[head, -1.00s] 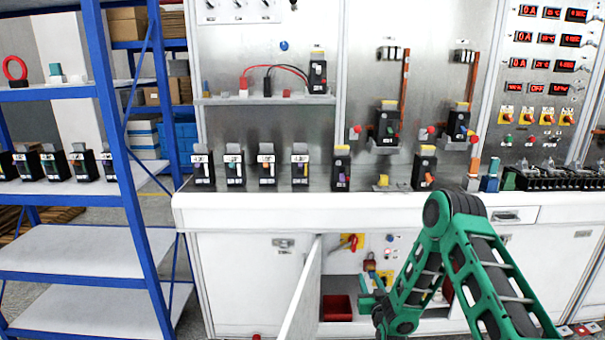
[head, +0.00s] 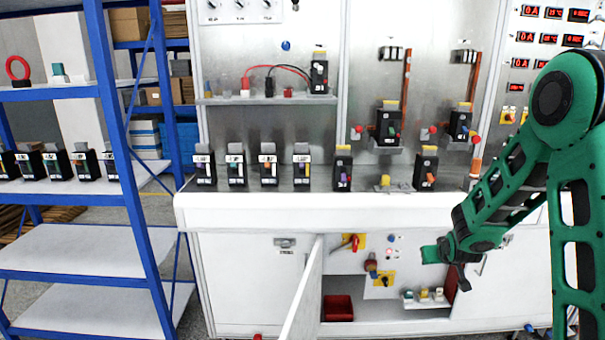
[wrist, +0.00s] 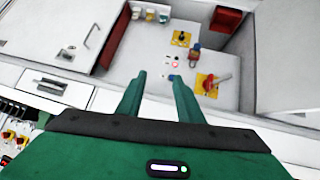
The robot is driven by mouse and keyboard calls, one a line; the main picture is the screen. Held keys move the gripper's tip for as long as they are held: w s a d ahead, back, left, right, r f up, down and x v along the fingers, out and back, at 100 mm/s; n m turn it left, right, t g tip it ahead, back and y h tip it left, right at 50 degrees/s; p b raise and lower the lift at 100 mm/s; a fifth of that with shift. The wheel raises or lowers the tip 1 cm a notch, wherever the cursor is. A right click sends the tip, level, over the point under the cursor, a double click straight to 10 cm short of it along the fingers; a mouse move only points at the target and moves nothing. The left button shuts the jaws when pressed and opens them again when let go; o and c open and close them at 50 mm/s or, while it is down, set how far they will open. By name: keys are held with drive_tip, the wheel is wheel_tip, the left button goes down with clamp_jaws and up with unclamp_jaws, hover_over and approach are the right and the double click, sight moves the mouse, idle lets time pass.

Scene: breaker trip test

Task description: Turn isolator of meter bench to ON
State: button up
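The open lower compartment of the bench shows a rotary switch with a red handle on a yellow plate (head: 355,241); it also shows in the wrist view (wrist: 207,85). A second switch, with a black knob on a yellow plate (head: 385,279), sits below it, also in the wrist view (wrist: 181,39). No readable label tells which is the isolator. A padlock-like red and blue item (head: 371,266) hangs between them. My gripper (head: 430,254) is in front of the compartment's right side, apart from both switches. In the wrist view its two green fingers (wrist: 157,82) are apart with nothing between them.
The open white cabinet door (head: 303,295) juts out at the left of the opening. A red bin (head: 338,308) and several small cups (head: 424,295) stand inside. The countertop (head: 300,208) overhangs above, with several breakers (head: 268,168) on it.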

drive_tip(key=s+d+r+m+g, duration=0.15)
drive_tip(key=s+d+r, duration=0.3)
drive_tip(key=s, duration=0.55)
drive_tip(key=s+a+r+m+g+y, duration=0.1)
drive_tip(key=s+r+g, duration=0.1)
drive_tip(key=s, duration=0.9)
drive_tip(key=s+a+r+m+g, duration=0.2)
drive_tip(key=s+r+g, duration=0.1)
drive_tip(key=s, duration=0.9)
drive_tip(key=s+a+r+m+g+y, duration=0.1)
drive_tip(key=s+r+g, duration=0.1)
drive_tip(key=s, duration=1)
drive_tip(key=shift+s+a+r+y, duration=0.15)
drive_tip(key=shift+r+y, duration=0.15)
drive_tip(key=shift+r, duration=0.3)
drive_tip(key=shift+g, duration=0.25)
